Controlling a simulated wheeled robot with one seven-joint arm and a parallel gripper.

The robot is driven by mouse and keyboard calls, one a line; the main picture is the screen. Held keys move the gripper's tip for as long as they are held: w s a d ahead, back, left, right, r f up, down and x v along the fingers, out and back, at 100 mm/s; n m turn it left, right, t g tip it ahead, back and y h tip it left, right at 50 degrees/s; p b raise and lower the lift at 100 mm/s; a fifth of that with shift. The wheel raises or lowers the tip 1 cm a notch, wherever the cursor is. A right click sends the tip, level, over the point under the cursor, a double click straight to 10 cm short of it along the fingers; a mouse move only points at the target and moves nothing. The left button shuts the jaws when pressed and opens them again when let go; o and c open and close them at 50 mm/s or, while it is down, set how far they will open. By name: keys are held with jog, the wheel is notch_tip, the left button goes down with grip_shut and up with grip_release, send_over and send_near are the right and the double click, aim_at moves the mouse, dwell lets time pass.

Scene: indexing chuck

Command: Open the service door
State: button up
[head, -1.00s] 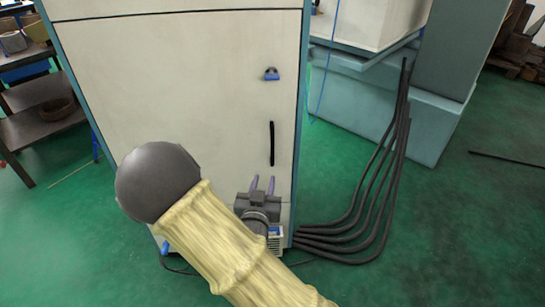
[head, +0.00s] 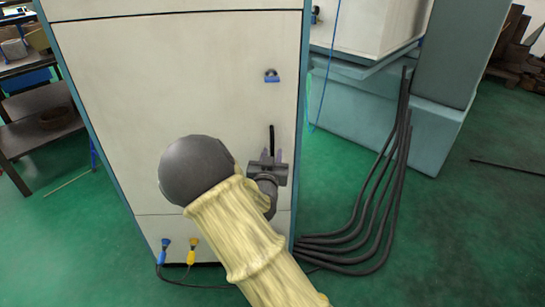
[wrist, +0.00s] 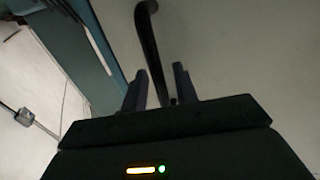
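The service door (head: 180,90) is a large cream panel with a blue-edged frame, and it looks closed in the head view. A black vertical bar handle (head: 272,134) is near its right edge; my gripper hides its lower part. My gripper (head: 271,154) is in front of the handle's lower end. In the wrist view, the handle (wrist: 149,38) runs down between the two fingers of my gripper (wrist: 159,72). The fingers are apart, with a gap on each side of the bar. A small blue and dark latch-like fitting (head: 272,76) is above the handle.
Thick black cables (head: 352,225) curve over the green floor right of the cabinet. A teal machine (head: 375,100) stands at back right. A shelf (head: 38,125) is at left. Blue (head: 164,245) and yellow (head: 192,246) connectors with cords are on the lower panel.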

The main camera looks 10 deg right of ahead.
jog(key=shift+w+d, duration=0.1)
jog(key=shift+w, duration=0.15)
grip_shut()
